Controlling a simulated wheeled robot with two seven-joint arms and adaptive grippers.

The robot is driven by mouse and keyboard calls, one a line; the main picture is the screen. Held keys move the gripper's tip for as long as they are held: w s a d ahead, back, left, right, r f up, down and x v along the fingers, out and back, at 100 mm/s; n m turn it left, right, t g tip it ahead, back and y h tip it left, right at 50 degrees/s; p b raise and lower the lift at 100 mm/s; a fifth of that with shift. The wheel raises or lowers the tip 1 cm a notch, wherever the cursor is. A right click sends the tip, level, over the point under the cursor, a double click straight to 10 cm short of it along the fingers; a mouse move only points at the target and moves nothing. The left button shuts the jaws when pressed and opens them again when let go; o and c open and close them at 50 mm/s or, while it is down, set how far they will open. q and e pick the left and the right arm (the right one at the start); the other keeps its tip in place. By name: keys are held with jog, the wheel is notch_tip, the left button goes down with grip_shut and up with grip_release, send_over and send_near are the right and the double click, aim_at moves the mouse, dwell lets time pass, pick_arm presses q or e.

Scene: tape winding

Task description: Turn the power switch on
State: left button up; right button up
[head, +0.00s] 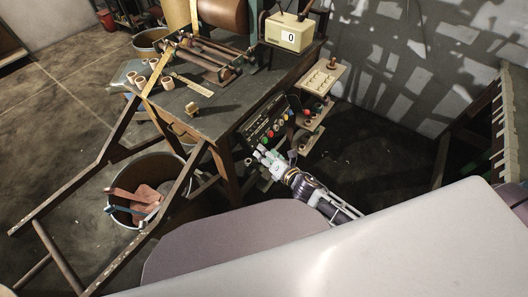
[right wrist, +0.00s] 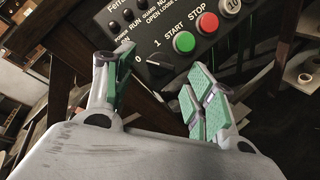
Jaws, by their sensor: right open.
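The black control panel (head: 264,126) is on the front of the workbench. In the right wrist view the panel (right wrist: 187,15) shows a black rotary switch (right wrist: 159,63) with marks 0 and 1; I cannot tell surely which mark it points to. My right gripper (head: 264,154) is in front of the panel's lower part. In the right wrist view the right gripper (right wrist: 161,64) is open, with its green-padded fingers to either side of the rotary switch in the picture. Contact with the switch cannot be told. My left gripper is not in view.
A green START button (right wrist: 184,42) and a red STOP button (right wrist: 207,22) are just right of the switch. A wooden shelf unit (head: 320,78) stands beside the panel. Bare floor lies to the right.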

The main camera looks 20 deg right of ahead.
jog(key=shift+x, duration=1)
jog(key=shift+c, duration=0.5)
jog(key=c, duration=0.9)
